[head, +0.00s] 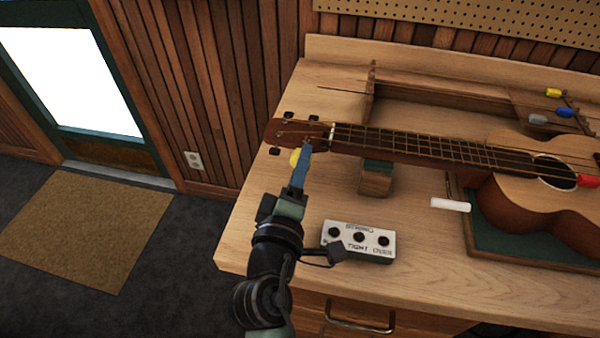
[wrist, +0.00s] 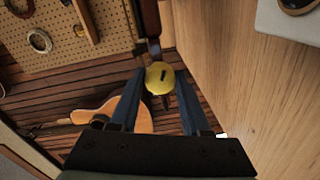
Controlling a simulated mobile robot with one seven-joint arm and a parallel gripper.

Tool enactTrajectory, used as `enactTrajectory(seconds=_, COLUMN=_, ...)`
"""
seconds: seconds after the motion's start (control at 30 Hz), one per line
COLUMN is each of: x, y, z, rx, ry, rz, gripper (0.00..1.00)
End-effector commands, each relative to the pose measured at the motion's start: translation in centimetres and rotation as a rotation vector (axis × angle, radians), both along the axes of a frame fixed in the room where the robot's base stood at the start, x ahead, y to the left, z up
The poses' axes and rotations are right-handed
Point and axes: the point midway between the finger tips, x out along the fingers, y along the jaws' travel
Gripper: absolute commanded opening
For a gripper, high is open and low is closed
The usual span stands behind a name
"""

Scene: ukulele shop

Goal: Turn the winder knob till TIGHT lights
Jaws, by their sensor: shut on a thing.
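The winder knob (wrist: 160,75) is a round yellow piece with a dark slot or mark on its face. In the wrist view it sits between the two blue fingers of my gripper (wrist: 161,80), which is shut on it. In the head view only a bit of the yellow knob (head: 295,158) shows beside my gripper (head: 305,148), at the ukulele's headstock (head: 299,132). The ukulele (head: 520,180) lies with its neck toward the left.
A wooden neck rest (head: 375,180) stands under the neck. A white cylinder (head: 450,205) lies on the workbench (head: 300,95) near the green mat (head: 487,238). Several coloured small items are at the right. The bench's left edge is close to my arm.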

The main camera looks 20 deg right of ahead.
Motion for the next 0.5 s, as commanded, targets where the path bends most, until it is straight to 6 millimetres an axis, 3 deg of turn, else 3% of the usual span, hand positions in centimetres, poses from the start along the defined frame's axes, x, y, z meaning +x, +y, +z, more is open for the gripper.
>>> enactTrajectory(seconds=0.5, x=-0.03, y=-0.03, z=-0.34, rx=0.288, ry=-0.191, rz=-0.001, gripper=0.0)
